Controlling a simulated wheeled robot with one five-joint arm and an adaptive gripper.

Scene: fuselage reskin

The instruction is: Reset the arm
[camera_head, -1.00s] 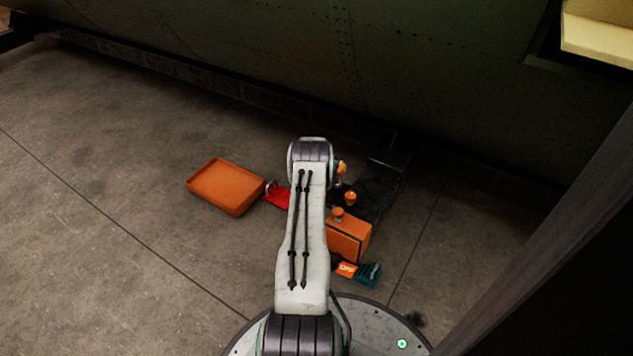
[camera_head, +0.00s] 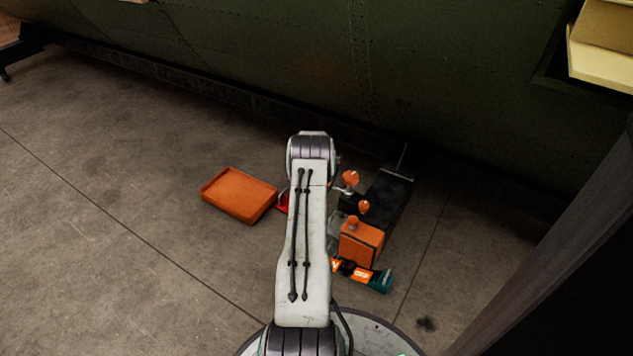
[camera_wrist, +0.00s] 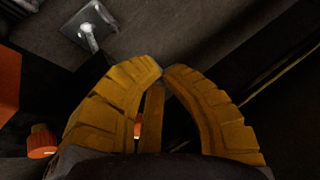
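My arm (camera_head: 306,235) reaches forward over the floor in the head view, its elbow joint at the top. The forearm and my gripper are mostly hidden behind it there. In the wrist view, my gripper (camera_wrist: 162,72) shows ribbed yellow fingers curved inward. Their tips meet or nearly meet, and I see nothing held between them.
An orange tray (camera_head: 238,195) lies left of my arm. To the right are an orange box (camera_head: 361,243), a teal and orange item (camera_head: 372,277) and a dark stand (camera_head: 388,195). A dark green fuselage wall (camera_head: 300,60) runs behind. Floor at left is clear.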

